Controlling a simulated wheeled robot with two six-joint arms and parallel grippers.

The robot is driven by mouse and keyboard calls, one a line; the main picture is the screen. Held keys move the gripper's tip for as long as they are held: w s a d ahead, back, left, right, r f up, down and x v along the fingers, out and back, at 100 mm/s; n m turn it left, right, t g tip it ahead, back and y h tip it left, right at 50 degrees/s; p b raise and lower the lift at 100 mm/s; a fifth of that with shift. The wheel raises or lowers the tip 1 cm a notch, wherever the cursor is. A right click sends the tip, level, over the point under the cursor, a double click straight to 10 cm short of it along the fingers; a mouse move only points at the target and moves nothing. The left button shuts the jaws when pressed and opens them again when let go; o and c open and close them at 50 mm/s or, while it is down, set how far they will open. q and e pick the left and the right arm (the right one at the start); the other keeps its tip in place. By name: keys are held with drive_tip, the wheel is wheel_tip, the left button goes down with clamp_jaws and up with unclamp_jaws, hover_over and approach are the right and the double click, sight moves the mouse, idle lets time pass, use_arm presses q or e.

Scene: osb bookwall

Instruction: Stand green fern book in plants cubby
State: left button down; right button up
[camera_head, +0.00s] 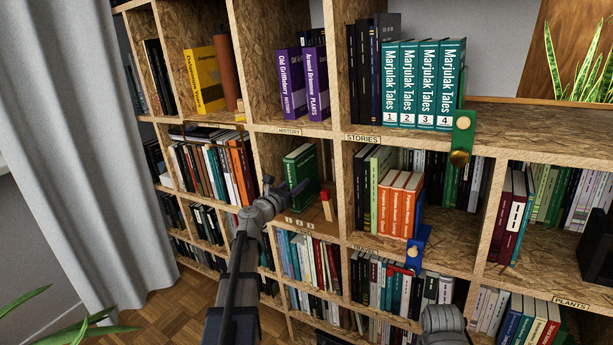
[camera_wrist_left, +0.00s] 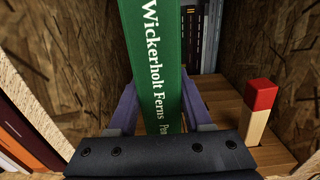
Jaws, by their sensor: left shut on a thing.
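The green fern book, titled "Wickerholt Ferns" in the left wrist view (camera_wrist_left: 165,60), stands upright in a middle-row cubby below the History label; in the head view it is a dark green block (camera_head: 300,176). My left gripper (camera_head: 296,190) is shut on it, one purple finger on each side of the spine in the left wrist view (camera_wrist_left: 158,108). The book's lower end is hidden behind the gripper. The plants cubby, with its Plants label (camera_head: 571,302) on the lower edge, is at the right. Maroon books stand at its left, others behind, and bare shelf (camera_head: 545,262) shows in front.
A red-tipped wooden block (camera_head: 327,207) stands right of the green book. A green bracket (camera_head: 462,145) hangs from the upper shelf. A black object (camera_head: 597,246) sits at the plants cubby's right.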

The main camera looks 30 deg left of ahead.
use_arm(q)
drive_tip(key=shift+r, duration=0.25)
idle(0.3)
drive_tip(key=s+a, duration=0.1)
drive_tip(key=s, duration=1.5)
drive_tip(key=shift+s+a, duration=0.15)
drive_tip(key=shift+s, duration=0.05)
idle(0.5)
